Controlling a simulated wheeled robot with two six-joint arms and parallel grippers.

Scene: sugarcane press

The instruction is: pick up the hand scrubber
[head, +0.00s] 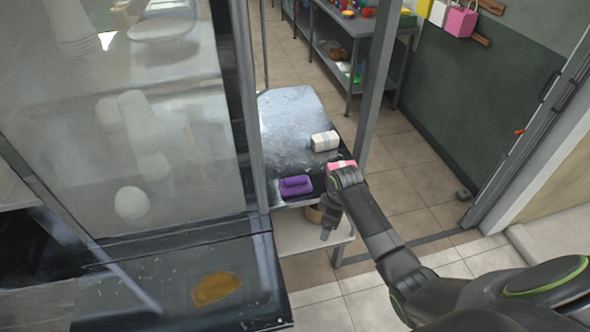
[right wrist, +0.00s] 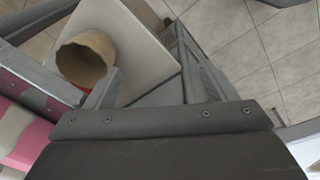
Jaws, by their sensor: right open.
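A purple block-like object with a raised handle, which looks like the hand scrubber (head: 296,186), lies near the front edge of the metal table (head: 285,105) in the head view. My right gripper (head: 328,230) hangs in front of the table's edge, to the right of the purple scrubber and lower than it, apart from it. In the right wrist view its fingers (right wrist: 155,88) are spread with nothing between them. The purple scrubber cannot be made out in the right wrist view. My left gripper is not in view.
A pink item (head: 338,166) sits at the table's front right corner, partly hidden by my right arm. A white wrapped bundle (head: 325,141) lies behind it. A brown pot (right wrist: 85,58) stands on the lower shelf (right wrist: 140,25). A glass-fronted cabinet (head: 120,120) stands left.

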